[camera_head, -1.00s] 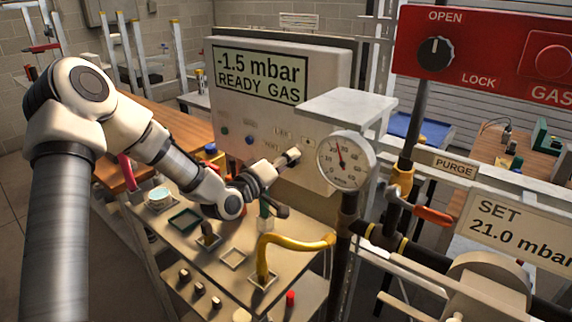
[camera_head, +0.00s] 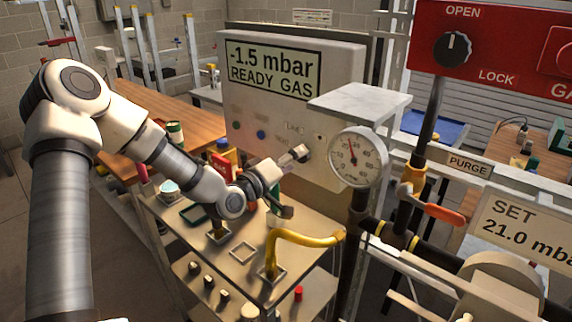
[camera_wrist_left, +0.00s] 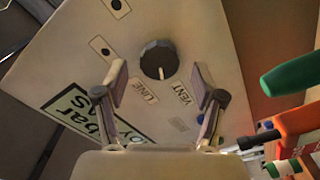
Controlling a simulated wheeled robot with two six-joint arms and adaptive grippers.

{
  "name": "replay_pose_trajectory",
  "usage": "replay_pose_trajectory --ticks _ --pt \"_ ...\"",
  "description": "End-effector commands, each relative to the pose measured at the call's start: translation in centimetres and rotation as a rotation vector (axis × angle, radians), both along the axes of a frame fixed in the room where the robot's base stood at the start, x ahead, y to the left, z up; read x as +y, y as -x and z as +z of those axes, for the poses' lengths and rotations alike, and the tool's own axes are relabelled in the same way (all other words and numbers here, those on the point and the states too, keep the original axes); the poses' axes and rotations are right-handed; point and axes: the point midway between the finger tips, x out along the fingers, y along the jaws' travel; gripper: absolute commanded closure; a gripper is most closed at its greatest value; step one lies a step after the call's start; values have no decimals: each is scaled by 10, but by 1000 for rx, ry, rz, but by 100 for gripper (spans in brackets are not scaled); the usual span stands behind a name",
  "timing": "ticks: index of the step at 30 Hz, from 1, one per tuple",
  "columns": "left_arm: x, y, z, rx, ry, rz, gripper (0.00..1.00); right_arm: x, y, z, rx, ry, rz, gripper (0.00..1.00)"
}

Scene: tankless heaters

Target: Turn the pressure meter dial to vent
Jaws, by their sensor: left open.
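The pressure meter box (camera_head: 290,120) is beige, with a screen (camera_head: 275,72) reading "-1.5 mbar READY GAS". In the left wrist view its dark round dial (camera_wrist_left: 158,60) has a pale mark pointing down the picture, between the LINE label (camera_wrist_left: 145,91) and the VENT label (camera_wrist_left: 182,94). My left gripper (camera_wrist_left: 159,82) is open, with one finger to each side of the dial and visible gaps between. In the head view, my left gripper (camera_head: 293,180) is at the box's lower front, and I cannot make out the dial there. My right gripper is not in view.
A round gauge (camera_head: 358,158) on a dark pipe stands just right of my left gripper. A grey shelf (camera_head: 360,98) juts out above it. A yellow bent pipe (camera_head: 300,238) and a cart top (camera_head: 225,268) with small items lie below. A red panel (camera_head: 490,42) is at upper right.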

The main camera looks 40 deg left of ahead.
Motion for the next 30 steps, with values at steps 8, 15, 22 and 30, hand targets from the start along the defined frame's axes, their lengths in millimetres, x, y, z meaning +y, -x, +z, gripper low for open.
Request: replay_pose_trajectory --ticks 8,15,22,30 --pt "5 43 1 -2 7 4 30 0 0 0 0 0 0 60" --pt "3 52 0 0 1 -1 30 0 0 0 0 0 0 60" --pt "3 51 0 0 1 -1 30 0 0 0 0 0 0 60" --pt "4 51 0 0 1 -1 30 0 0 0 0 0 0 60"
